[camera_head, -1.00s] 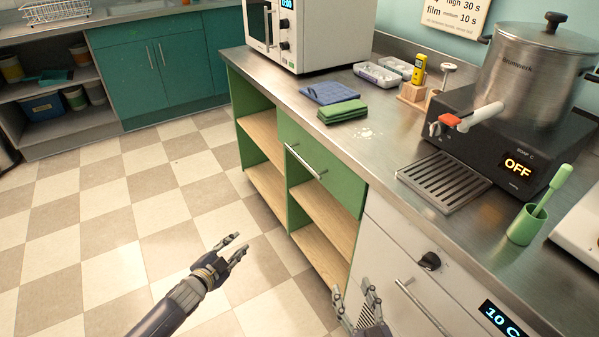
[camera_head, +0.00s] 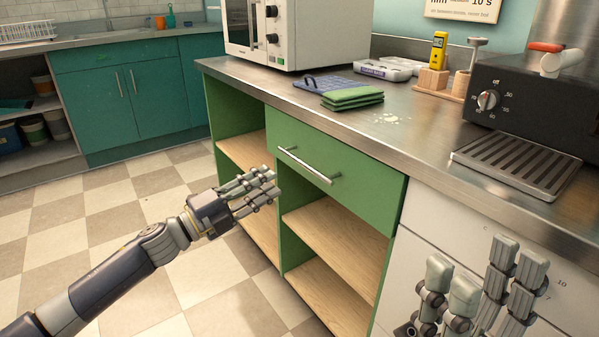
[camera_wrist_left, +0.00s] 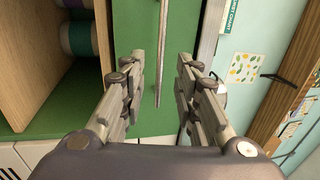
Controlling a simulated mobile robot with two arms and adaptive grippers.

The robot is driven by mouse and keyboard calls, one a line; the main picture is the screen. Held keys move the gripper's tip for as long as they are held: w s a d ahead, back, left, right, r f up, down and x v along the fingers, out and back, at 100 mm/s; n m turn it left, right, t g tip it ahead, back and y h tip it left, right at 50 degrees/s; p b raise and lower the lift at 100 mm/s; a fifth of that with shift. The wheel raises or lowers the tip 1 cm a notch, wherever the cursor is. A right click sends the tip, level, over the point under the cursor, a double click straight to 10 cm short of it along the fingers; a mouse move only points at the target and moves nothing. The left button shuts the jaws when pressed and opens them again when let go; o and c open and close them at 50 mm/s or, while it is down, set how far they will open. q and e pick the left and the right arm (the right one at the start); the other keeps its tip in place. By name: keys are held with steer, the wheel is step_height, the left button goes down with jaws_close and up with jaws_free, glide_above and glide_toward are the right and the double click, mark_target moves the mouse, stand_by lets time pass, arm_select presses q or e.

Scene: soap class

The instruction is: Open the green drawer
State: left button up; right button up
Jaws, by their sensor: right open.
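The green drawer (camera_head: 335,170) sits under the steel counter top, and its front looks flush with the cabinet. Its silver bar handle (camera_head: 304,165) runs along the front. My left gripper (camera_head: 270,184) is just left of and slightly below the handle, apart from it. In the left wrist view my left gripper (camera_wrist_left: 161,72) has its fingers spread and empty, with a green front (camera_wrist_left: 182,40) and the thin bar handle (camera_wrist_left: 161,50) beyond the gap between them. My right gripper (camera_head: 477,265) is open and empty in front of the white cabinet at lower right.
Open wooden shelves (camera_head: 325,235) lie below the drawer. Folded green cloths (camera_head: 352,98) and a blue cloth (camera_head: 325,84) lie on the counter above it. A microwave (camera_head: 290,35) stands behind. Checkered floor (camera_head: 110,215) at left is clear.

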mark_target(301, 161)
arm_select(q)
steer(key=b+x, duration=0.2)
steer(key=x, duration=0.8)
steer(key=shift+w+d+r, duration=0.15)
steer(key=shift+d, duration=0.05)
jaws_close()
